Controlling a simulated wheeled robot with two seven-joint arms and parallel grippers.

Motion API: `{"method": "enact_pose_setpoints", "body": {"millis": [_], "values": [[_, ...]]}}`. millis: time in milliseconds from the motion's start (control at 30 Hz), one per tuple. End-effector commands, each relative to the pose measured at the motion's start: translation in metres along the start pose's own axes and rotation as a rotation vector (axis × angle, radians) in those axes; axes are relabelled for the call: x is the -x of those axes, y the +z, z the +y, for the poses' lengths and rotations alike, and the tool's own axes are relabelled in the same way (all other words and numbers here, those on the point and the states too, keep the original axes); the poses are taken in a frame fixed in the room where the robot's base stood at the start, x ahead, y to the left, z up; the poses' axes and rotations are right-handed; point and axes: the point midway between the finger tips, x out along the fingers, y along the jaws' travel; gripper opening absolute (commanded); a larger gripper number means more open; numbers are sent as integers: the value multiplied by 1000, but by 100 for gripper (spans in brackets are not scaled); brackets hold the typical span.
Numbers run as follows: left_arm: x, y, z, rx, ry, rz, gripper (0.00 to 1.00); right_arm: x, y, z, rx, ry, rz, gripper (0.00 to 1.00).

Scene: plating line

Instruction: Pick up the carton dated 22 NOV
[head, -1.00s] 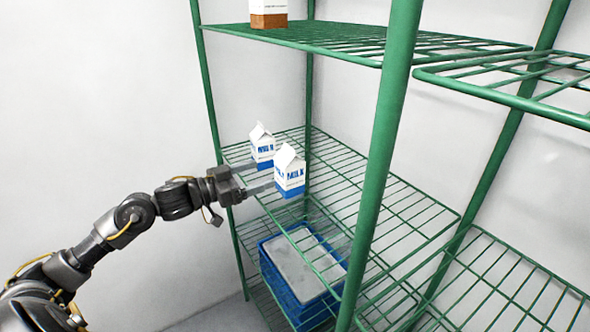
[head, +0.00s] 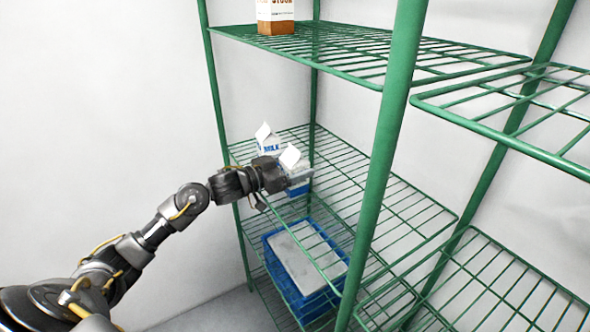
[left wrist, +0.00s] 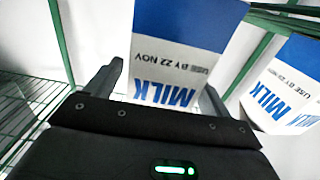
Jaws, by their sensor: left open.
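The carton marked USE BY 22 NOV (left wrist: 180,75), white and blue with the word MILK, stands between the fingers of my left gripper (left wrist: 163,78) in the left wrist view. In the head view its white top (head: 290,157) shows above my left gripper (head: 298,181), which hides most of its body. The gripper is open around it; I cannot tell whether a finger touches it. A second milk carton (head: 267,142) stands just behind on the same green wire shelf (head: 352,178).
A brown and white carton (head: 275,14) stands on the upper shelf (head: 345,48). A blue crate (head: 325,300) with a grey top sits on the shelf below. A green post (head: 390,130) rises right of my arm. The middle shelf's right part is empty.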

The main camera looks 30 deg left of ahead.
Motion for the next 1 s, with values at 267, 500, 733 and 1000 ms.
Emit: {"method": "enact_pose_setpoints", "body": {"millis": [267,500,733,1000], "values": [[-3,1,0,-1,0,-1,80,0,2,2,1,2,-2,0],[-2,1,0,-1,0,0,49,0,2,1,1,1,-3,0],[-2,1,0,-1,-1,0,19,0,2,-2,-1,-2,-3,0],[-2,-2,-1,-2,-1,4,16,0,1,-5,-3,-6,-2,0]]}}
